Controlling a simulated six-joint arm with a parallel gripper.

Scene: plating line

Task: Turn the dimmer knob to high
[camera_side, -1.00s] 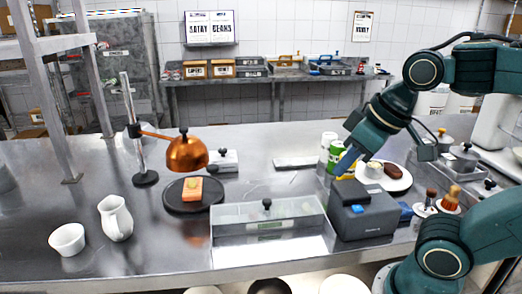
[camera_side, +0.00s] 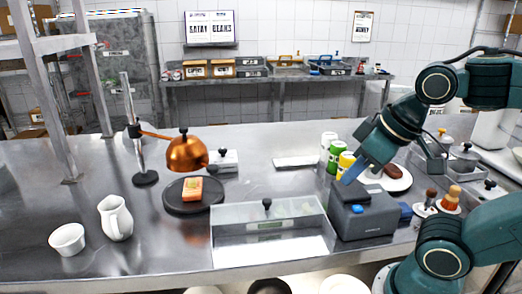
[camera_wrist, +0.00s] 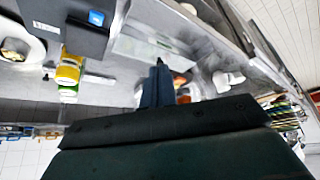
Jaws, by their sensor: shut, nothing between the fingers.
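A small light box with a black knob (camera_side: 222,153) on it stands behind the copper heat lamp (camera_side: 187,152), partly hidden by the shade; no knob marking can be read. My gripper (camera_side: 352,177) is shut and empty, far to the right of that knob. Its blue fingers point down and left, over the back of the dark grey box (camera_side: 364,220); I cannot tell if they touch it. In the wrist view the shut fingers (camera_wrist: 160,66) reach up from a dark palm, and the knob cannot be made out clearly.
A clear-lidded container (camera_side: 268,218) lies between the lamp and the grey box. A dark plate (camera_side: 177,205), white pitcher (camera_side: 116,218) and cup (camera_side: 67,239) stand left.

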